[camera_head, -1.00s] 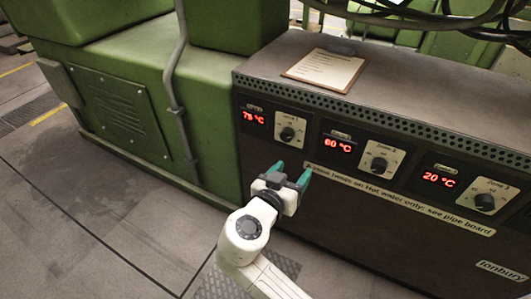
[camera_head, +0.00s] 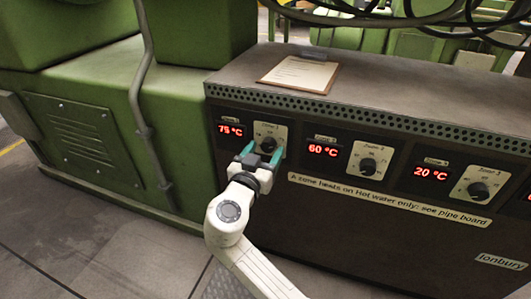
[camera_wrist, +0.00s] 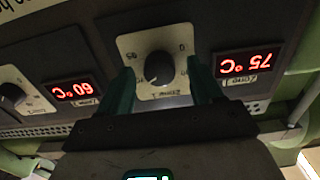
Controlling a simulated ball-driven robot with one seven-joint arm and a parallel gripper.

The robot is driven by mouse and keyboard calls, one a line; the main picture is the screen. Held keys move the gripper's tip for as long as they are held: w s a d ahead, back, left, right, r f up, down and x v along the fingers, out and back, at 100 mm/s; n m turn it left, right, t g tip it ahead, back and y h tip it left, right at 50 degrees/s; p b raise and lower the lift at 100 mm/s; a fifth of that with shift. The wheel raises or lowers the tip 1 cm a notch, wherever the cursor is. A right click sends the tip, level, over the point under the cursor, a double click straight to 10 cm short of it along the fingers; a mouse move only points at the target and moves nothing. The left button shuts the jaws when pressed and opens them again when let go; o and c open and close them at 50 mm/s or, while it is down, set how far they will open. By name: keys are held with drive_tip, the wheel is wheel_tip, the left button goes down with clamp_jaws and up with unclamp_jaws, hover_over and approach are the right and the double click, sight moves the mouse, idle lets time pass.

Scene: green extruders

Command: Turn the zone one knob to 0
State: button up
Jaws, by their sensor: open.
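The zone one knob (camera_head: 268,144) is a black dial on a pale plate, right of a red display (camera_head: 230,130) reading 75 °C. My gripper (camera_head: 262,152) is open, its two green fingers pointing at the knob from just below. In the wrist view, turned upside down, the knob (camera_wrist: 160,68) lies ahead between the tips of my open fingers (camera_wrist: 160,80). Contact between fingers and knob does not show. A 0 mark is on the plate (camera_wrist: 182,46). The knob's exact pointer setting is too small to tell.
The zone two knob (camera_head: 368,165) with its 60 °C display (camera_head: 323,151) and the zone three knob (camera_head: 479,191) with its 20 °C display (camera_head: 431,174) stand to the right. A clipboard (camera_head: 298,74) lies on the cabinet top. A green machine (camera_head: 85,130) stands left.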

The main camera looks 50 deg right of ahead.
drive_tip(key=shift+w+d, duration=0.15)
drive_tip(key=shift+d, duration=0.45)
drive_tip(key=shift+c, duration=0.5)
drive_tip(key=c, duration=1)
drive_tip(key=shift+o, duration=0.2)
